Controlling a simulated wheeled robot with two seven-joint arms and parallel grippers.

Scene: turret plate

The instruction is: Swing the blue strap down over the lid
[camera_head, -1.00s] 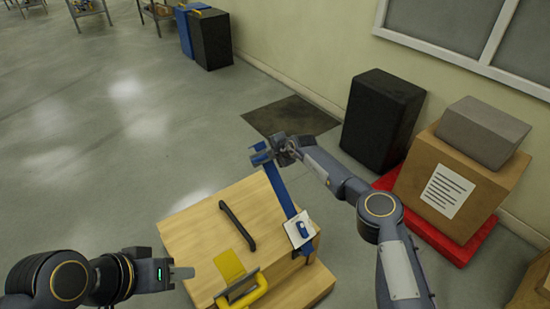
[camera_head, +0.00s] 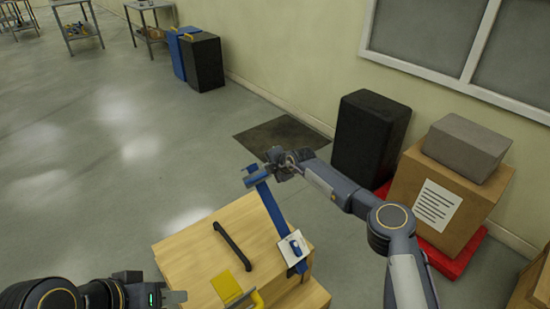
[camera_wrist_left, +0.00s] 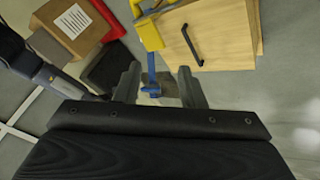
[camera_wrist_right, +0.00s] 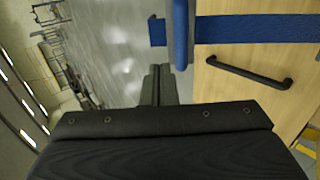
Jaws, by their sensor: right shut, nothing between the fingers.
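The blue strap (camera_head: 269,212) runs from a white plate with a blue fitting (camera_head: 291,247) across the wooden box's lid (camera_head: 195,255). Its far end, with a blue crossbar (camera_wrist_right: 181,35), reaches past the lid's far edge. I cannot tell whether the strap touches the lid. My right gripper (camera_head: 270,170) is shut and empty, beside the crossbar; its closed fingers (camera_wrist_right: 158,85) show in the right wrist view. My left gripper (camera_head: 182,297) is open and empty, left of the box's front; its spread fingers (camera_wrist_left: 160,88) show in the left wrist view.
A yellow latch (camera_wrist_left: 149,33) is at the box's front. A black case (camera_head: 370,140) and a carton (camera_head: 445,195) on a red base stand right.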

